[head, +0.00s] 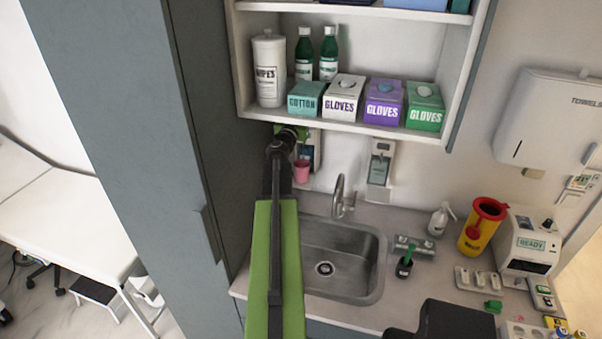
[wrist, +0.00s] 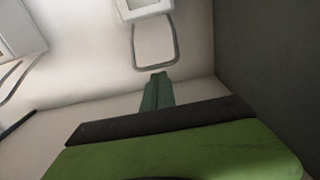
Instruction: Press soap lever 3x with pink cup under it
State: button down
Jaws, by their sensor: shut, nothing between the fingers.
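The pink cup (head: 301,170) is at the back left of the sink, just below a white wall soap dispenser (head: 316,150). My arm hides part of this dispenser in the head view. What the cup rests on is not clear. In the wrist view, a dispenser (wrist: 143,8) shows at the top edge with its wire-loop lever (wrist: 134,44). My gripper (head: 291,133) is at the dispenser, above the cup. Its narrow green fingers (wrist: 157,88) are shut and empty, with the tip close to the loop's end. Contact cannot be told. The cup is not visible in the wrist view.
A second dispenser (head: 381,162) hangs to the right, behind the faucet (head: 341,198). A tall grey cabinet (head: 150,150) is close on the left. The shelf (head: 350,127) with glove boxes hangs above. The sink (head: 345,262) lies in front.

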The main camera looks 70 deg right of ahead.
jog(key=shift+f, duration=0.15)
notch_tip(320, 180, down, 4)
jog(key=b, duration=0.4)
jog(key=shift+a+f+b, duration=0.1)
jog(key=shift+f+b, duration=0.15)
jog(key=shift+b, duration=0.15)
dwell(0.5)
notch_tip(320, 180, up, 5)
jog(key=p, duration=0.4)
jog(key=shift+f+p, duration=0.15)
jog(key=shift+p, duration=0.2)
dwell(0.5)
